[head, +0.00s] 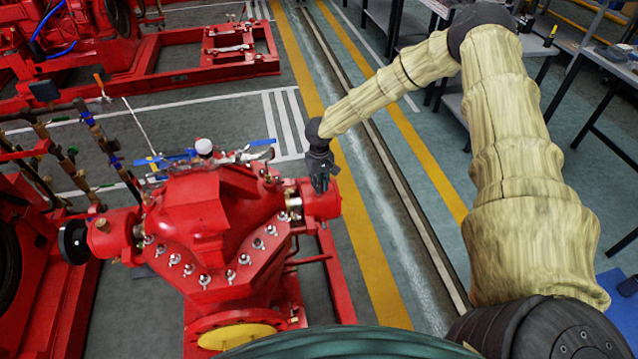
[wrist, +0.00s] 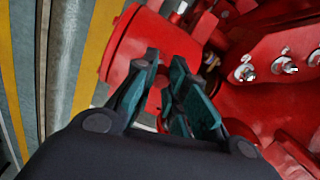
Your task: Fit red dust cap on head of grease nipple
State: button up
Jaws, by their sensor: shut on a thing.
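My gripper (head: 320,184) is at the red bearing housing (head: 322,201) on the right end of the red pump (head: 215,225). In the wrist view my gripper (wrist: 165,75) has its dark teal fingers close together, over the red housing (wrist: 140,45). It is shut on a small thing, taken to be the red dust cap. The cap is mostly hidden by the fingers, and its red blends with the housing behind. I cannot pick out the grease nipple in either view. Whether the cap touches it cannot be told.
Studs with nuts (wrist: 285,65) line the pump flange to the right in the wrist view. A blue-handled valve and small pipes (head: 230,155) lie behind the pump. Open floor with a yellow stripe (head: 365,250) runs to its right. Workbenches (head: 590,60) stand at the far right.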

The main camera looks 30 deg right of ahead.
jog(key=shift+f+b, duration=0.65)
jog(key=shift+f, duration=0.7)
dwell(0.4)
jog(key=o, duration=0.8)
jog(key=shift+o, duration=0.2)
notch_tip(320, 180, up, 12)
jog(key=shift+r, duration=0.1)
